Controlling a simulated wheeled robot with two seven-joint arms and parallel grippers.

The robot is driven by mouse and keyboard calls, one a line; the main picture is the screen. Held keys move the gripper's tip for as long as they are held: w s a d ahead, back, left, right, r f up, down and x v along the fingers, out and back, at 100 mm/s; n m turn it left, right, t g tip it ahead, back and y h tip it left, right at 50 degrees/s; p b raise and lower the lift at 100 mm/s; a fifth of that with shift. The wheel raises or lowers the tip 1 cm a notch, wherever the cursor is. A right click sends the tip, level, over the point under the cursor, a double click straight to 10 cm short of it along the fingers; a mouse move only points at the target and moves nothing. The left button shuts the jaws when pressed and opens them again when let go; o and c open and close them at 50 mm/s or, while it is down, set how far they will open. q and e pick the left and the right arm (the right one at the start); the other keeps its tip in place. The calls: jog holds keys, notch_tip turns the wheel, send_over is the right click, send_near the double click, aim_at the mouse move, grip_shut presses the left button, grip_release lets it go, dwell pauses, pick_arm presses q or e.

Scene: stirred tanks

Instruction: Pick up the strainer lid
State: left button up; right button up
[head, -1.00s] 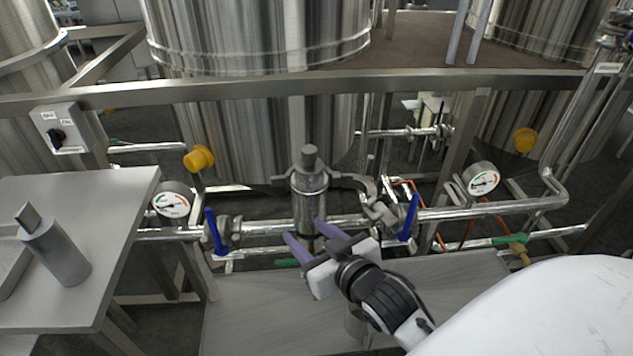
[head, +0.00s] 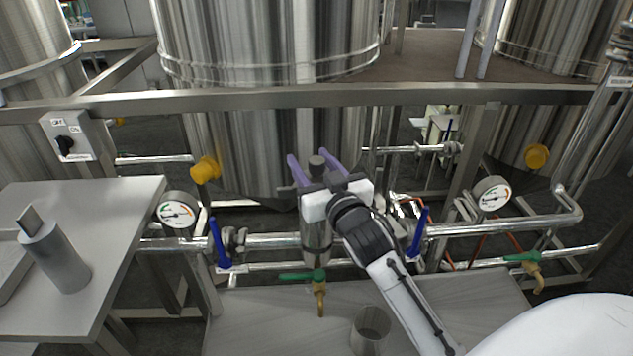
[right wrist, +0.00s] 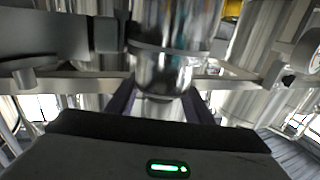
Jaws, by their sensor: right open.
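The strainer lid's grey knob (head: 317,163) tops the upright metal strainer (head: 317,245) in the pipe line. My right gripper (head: 311,157) is open, its two purple fingers pointing away from me. In the head view the knob shows between the fingers; whether they touch it I cannot tell. My gripper and wrist hide most of the lid and upper strainer. In the right wrist view a shiny metal cylinder (right wrist: 165,65) appears between the dark fingers, with grey metal parts at its left. My left gripper is out of view.
Blue-handled valves (head: 217,243) flank the strainer, with a gauge (head: 176,211) on the left. A green-handled tap (head: 318,290) is below. A metal cup (head: 371,328) stands on the low bench (head: 270,320). A grey cylinder (head: 57,258) stands on the left table (head: 120,215).

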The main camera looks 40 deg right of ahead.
jog(key=shift+w+d, duration=0.15)
jog(key=shift+w, duration=0.45)
grip_shut()
jog(key=shift+r, duration=0.1)
jog(key=shift+r, duration=0.1)
